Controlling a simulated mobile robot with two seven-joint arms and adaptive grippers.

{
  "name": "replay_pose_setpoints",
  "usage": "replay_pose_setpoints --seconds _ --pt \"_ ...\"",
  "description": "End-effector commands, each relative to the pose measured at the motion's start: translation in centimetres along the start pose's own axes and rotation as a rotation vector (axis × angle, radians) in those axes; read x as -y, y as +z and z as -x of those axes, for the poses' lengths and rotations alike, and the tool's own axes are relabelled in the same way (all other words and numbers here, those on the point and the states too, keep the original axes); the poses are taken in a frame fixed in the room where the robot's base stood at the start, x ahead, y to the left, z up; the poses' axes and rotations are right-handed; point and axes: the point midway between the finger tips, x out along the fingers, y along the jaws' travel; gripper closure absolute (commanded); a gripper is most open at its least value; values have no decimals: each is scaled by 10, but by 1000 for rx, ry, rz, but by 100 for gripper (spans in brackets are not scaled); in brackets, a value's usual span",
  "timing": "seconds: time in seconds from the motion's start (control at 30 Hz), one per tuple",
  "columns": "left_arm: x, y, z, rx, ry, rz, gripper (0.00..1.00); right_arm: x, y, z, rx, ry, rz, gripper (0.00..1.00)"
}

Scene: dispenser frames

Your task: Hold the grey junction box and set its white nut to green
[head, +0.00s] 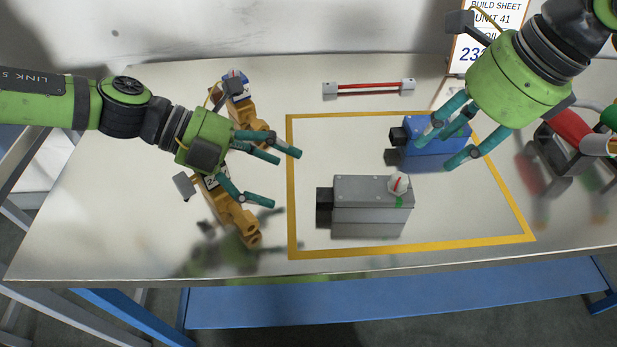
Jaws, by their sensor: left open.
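The grey junction box (370,207) stands inside the yellow outline on the table, with a black block at its left end. Its white nut (398,183) sits on the top right corner and carries a red mark. A green patch (399,201) shows on the box just below the nut. My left gripper (284,178) is open and empty, left of the grey box and apart from it. My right gripper (437,151) has its fingers spread, above and right of the nut, in front of a blue box (444,157). The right gripper holds nothing that I can see.
Orange-brown parts (237,217) lie under my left arm. A red bar with grey ends (368,88) lies at the back. A build sheet (470,50) stands at the back right. A dark item with red and green parts (563,146) is at the right. The yellow outline's front is clear.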

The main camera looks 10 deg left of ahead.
Motion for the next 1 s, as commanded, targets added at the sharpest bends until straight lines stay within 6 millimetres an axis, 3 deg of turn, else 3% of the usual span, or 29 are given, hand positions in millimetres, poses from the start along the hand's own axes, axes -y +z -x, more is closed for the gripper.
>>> replay_pose_setpoints --seconds 0.2,0.43,0.63,0.93,0.97,1.0 --pt "-1 -2 -44 -6 1 4 18 0 0 0 0 0 0 61" --pt "0 -1 -80 -3 0 1 18 0 0 0 0 0 0 61" --pt "0 0 -94 0 -1 0 18 0 0 0 0 0 0 61" --pt "0 0 -96 1 -1 0 18 0 0 0 0 0 0 61" --pt "0 0 -96 1 -1 0 26 0 0 0 0 0 0 61" --pt "0 0 -95 1 -1 0 42 0 0 0 0 0 0 61"
